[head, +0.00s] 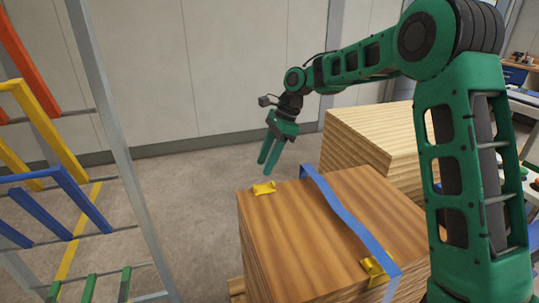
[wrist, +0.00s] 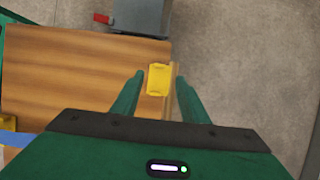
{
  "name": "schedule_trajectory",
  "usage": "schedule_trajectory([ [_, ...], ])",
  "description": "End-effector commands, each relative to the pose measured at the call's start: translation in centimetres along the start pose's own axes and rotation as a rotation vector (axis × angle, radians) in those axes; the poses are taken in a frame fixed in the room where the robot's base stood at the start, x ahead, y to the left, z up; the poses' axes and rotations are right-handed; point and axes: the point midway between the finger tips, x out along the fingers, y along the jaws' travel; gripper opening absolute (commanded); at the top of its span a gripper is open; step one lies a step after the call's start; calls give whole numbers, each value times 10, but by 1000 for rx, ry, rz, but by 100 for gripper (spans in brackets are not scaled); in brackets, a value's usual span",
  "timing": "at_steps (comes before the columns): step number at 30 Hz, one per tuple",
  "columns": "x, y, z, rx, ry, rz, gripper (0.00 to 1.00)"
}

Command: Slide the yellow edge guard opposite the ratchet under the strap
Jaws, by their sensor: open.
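A yellow edge guard (head: 264,188) lies on the far left edge of the wooden stack's top, apart from the strap. It also shows in the wrist view (wrist: 158,80), between my fingertips as seen from above. The blue strap (head: 340,213) runs across the stack to its right; a bit of it shows at lower left in the wrist view (wrist: 8,123). A second yellow guard (head: 374,270) sits at the near edge by the strap. My gripper (head: 268,165) is open and empty, pointing down above and beyond the first guard. I cannot make out the ratchet.
The stack's wooden top (head: 300,230) is clear between the guards. A paler wood stack (head: 370,140) stands behind it at right. A rack with coloured bars (head: 60,200) stands at left. The floor (head: 190,220) between rack and stack is open.

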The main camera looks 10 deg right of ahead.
Motion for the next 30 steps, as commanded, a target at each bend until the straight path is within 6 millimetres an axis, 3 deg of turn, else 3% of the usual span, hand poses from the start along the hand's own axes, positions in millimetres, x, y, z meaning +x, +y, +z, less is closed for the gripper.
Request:
schedule_trajectory([
  [7, 44, 1, 1, -1, 0, 4, 41],
  [15, 73, 0, 0, 0, 1, 2, 41],
  [28, 79, 0, 0, -1, 0, 0, 41],
  [30, 79, 0, 0, -1, 0, 0, 26],
])
